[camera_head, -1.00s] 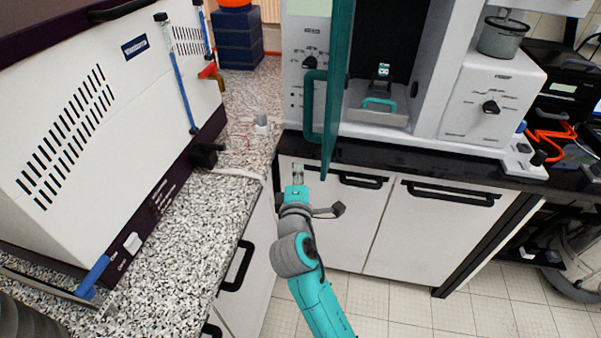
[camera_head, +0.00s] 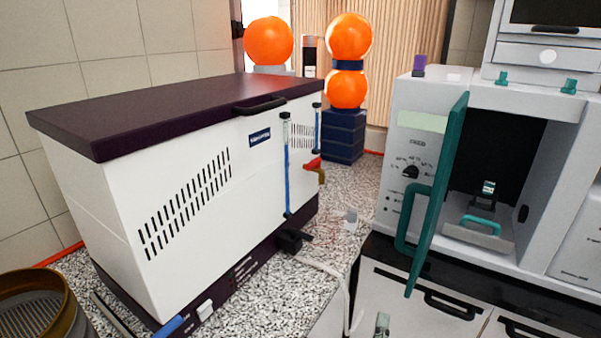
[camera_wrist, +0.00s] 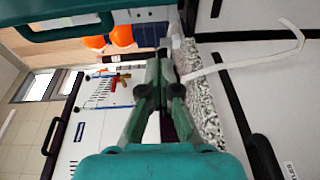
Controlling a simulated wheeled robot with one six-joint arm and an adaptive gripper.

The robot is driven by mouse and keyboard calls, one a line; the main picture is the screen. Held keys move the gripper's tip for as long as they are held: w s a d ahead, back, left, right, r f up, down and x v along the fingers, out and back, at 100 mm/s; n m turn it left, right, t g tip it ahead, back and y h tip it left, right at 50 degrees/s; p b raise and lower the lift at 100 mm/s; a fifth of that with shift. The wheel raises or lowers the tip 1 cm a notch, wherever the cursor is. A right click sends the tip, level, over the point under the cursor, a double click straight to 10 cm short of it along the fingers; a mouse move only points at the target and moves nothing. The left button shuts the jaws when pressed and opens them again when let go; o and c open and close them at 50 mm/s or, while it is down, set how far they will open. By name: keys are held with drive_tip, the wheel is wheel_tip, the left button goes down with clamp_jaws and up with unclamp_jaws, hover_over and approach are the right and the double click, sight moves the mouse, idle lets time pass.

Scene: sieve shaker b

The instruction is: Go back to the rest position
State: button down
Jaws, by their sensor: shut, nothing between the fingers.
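My gripper (camera_head: 382,322) shows only as its tip at the bottom edge of the head view, in front of the lower cabinet doors. In the wrist view my gripper (camera_wrist: 160,82) is shut with its fingers together and nothing between them. It is in free air, apart from the bench and the machines. The rest of my arm is out of the head view.
A teal door (camera_head: 436,200) stands open on the grey machine (camera_head: 412,105), near my gripper. A white box with a dark lid (camera_head: 180,105) stands on the speckled counter (camera_head: 345,200). A brown-rimmed sieve (camera_head: 62,300) is at lower left.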

drive_tip(key=s+a+f+m+g+y, duration=0.1)
drive_tip(key=s+f+m+y, duration=0.15)
drive_tip(key=s+f, duration=0.55)
drive_tip(key=s+f+m+y, duration=0.1)
drive_tip(key=s+f+y, duration=0.35)
drive_tip(key=s, duration=0.65)
drive_tip(key=s+r+m, duration=0.1)
drive_tip(key=s+m, duration=0.3)
drive_tip(key=s, duration=0.5)
drive_tip(key=s+r+m, duration=0.2)
drive_tip(key=s+m, duration=0.3)
drive_tip(key=s, duration=0.5)
drive_tip(key=shift+s+d+r+g, duration=0.2)
drive_tip(key=shift+r+g, duration=0.1)
drive_tip(key=shift+m, duration=0.25)
